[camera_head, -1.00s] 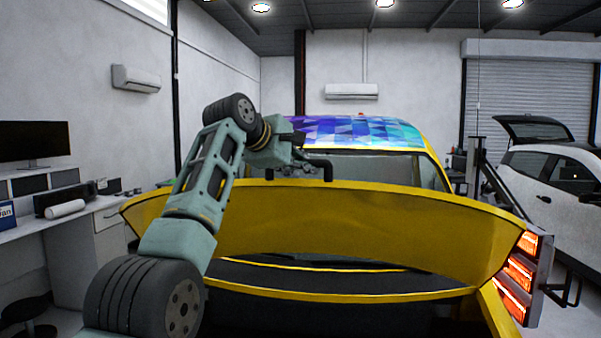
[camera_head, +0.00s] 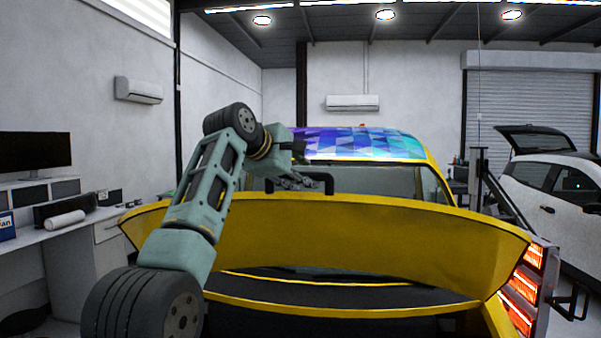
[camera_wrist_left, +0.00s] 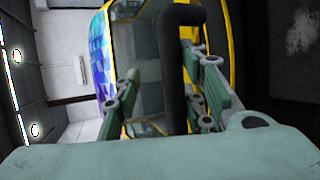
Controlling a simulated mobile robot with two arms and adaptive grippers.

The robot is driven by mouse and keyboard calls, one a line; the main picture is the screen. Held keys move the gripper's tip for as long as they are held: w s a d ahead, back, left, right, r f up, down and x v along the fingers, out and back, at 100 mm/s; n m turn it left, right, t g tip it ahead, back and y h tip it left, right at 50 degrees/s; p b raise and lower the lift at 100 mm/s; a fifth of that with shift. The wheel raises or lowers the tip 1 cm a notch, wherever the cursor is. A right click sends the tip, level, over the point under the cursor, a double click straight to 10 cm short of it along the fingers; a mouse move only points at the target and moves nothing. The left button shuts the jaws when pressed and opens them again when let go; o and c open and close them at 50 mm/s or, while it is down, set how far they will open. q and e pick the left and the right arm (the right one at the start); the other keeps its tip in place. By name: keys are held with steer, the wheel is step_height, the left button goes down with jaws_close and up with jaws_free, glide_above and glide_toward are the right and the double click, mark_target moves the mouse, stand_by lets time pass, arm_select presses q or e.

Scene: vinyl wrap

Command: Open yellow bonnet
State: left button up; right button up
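The yellow bonnet (camera_head: 360,240) is raised at the front of the car, with a dark gap beneath it. A black bar handle (camera_head: 322,178) stands on its upper edge. My left arm reaches in from the left, and its gripper (camera_head: 290,182) is at the handle. In the left wrist view, the handle (camera_wrist_left: 182,75) passes between the two fingers of my left gripper (camera_wrist_left: 163,98). The fingers are spread, with a visible gap between the left finger and the handle. Whether the right finger touches it is unclear. My right gripper is not in view.
The car has a blue-purple patterned roof (camera_head: 355,142) and lit red lamps (camera_head: 524,285) at its right corner. A white car (camera_head: 555,190) with its rear hatch up stands at the right. A desk (camera_head: 75,235) with a monitor (camera_head: 35,152) is along the left wall.

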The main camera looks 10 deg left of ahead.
arm_select(q)
steer(key=v, duration=1.2)
steer(key=shift+f, duration=0.1)
stand_by(0.4)
